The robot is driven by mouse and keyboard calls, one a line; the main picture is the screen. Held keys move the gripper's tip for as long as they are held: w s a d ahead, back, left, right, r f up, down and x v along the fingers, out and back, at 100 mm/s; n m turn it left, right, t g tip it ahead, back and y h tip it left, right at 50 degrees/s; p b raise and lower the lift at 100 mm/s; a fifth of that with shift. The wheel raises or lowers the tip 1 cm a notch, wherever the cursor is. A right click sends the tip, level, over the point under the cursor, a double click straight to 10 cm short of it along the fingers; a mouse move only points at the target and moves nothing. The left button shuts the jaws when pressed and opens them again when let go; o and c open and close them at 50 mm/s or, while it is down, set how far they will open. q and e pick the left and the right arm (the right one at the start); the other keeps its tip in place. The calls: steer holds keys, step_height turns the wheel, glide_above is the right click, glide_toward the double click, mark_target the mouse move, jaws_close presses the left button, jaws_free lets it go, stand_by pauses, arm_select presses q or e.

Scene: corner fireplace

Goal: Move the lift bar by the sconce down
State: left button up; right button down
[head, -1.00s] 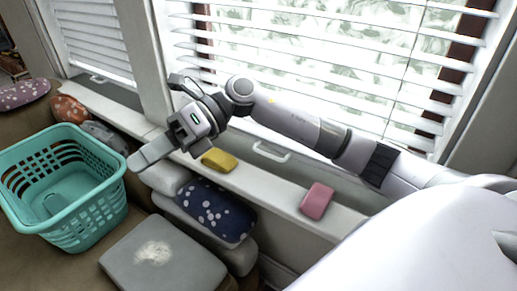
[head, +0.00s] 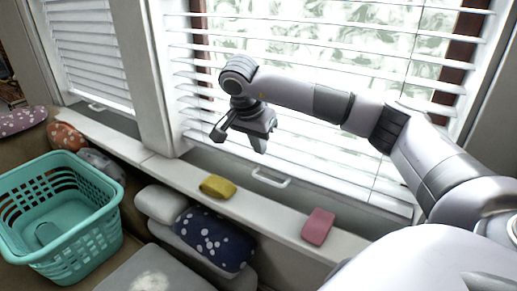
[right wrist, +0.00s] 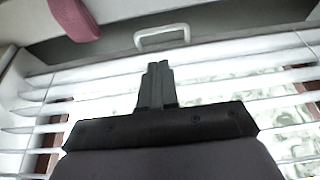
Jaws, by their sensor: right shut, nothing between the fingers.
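A white lift bar (head: 270,178), shaped like a flat handle, sits at the bottom of the large window's blind (head: 300,150), just behind the sill. It also shows in the right wrist view (right wrist: 162,39), beyond my fingertips. A second pale handle (head: 97,107) is below the left window's blind. No sconce is in view, so I cannot tell which bar is by it. My right gripper (head: 261,147) is shut and empty, pointing down in front of the blind. It is above the lift bar and apart from it. In the right wrist view the closed fingers (right wrist: 157,66) point towards the bar. My left gripper is not in view.
A yellow block (head: 217,186) and a pink block (head: 318,226) lie on the white sill (head: 262,212). A teal basket (head: 62,215) stands at the left. Cushions, including a dark blue dotted one (head: 213,238), lie below the sill.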

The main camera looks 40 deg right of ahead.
steer(key=s+x, duration=0.1)
steer(key=x, duration=1)
steer(key=shift+w+a+f+b, duration=0.3)
steer(key=shift+w+a+b, duration=0.05)
steer(key=shift+w+b, duration=0.1)
step_height(320, 180, down, 5)
steer(key=shift+b, duration=0.9)
steer(key=shift+s, duration=0.1)
